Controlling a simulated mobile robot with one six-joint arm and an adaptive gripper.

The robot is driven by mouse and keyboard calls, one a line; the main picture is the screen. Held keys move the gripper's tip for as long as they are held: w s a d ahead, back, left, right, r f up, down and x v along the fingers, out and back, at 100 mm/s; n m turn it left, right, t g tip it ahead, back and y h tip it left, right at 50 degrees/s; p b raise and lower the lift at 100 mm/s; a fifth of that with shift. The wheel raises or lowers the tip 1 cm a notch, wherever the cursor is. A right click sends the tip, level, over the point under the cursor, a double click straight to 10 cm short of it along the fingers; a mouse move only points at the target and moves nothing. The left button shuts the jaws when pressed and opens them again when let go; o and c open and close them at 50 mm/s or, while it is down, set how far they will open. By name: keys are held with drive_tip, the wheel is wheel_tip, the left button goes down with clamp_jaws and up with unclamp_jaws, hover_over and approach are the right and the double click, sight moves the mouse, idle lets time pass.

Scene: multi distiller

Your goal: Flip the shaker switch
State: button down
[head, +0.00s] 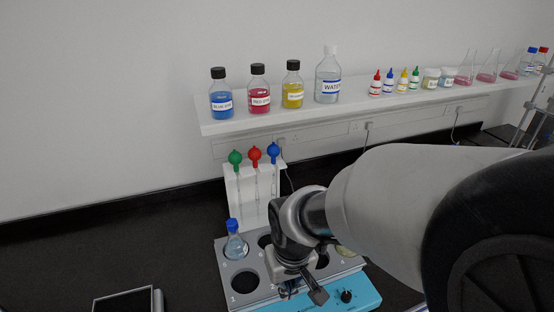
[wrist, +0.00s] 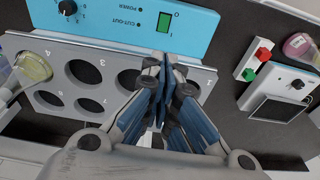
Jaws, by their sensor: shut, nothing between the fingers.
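The shaker shows in the wrist view with a light blue front panel (wrist: 110,18) and a grey top plate of round holes. Its green rocker switch (wrist: 164,23), marked O and I, sits on that panel. My gripper (wrist: 160,63) is shut and empty, with its fingertips over the edge of the plate, apart from the switch in the picture. In the head view my gripper (head: 302,290) hangs over the front of the shaker (head: 363,292). I cannot make out the switch there; my gripper covers part of the panel.
A blue-capped flask (head: 235,245) stands in a shaker hole. A flask with yellowish liquid (wrist: 34,67) sits at the plate's other end. A small device with a dark screen (wrist: 278,108) lies beside the shaker. A rack with coloured bulbs (head: 254,185) stands behind.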

drive_tip(key=shift+w+a+f, duration=0.1)
drive_tip(key=shift+w+f, duration=0.05)
drive_tip(key=shift+f, duration=0.3)
drive_tip(key=shift+w+a+f, duration=0.1)
drive_tip(key=shift+f, duration=0.35)
drive_tip(key=shift+f, duration=0.1)
drive_tip(key=f+b, duration=0.1)
drive_tip(key=f, duration=0.3)
drive_tip(key=w+f+b, duration=0.1)
drive_tip(key=f+b, duration=0.1)
drive_tip(key=f, duration=0.3)
drive_tip(key=f+b, duration=0.2)
drive_tip(key=f, duration=0.2)
drive_tip(key=shift+w+a+f, duration=0.25)
drive_tip(key=shift+w+f, duration=0.05)
drive_tip(key=shift+f, duration=0.05)
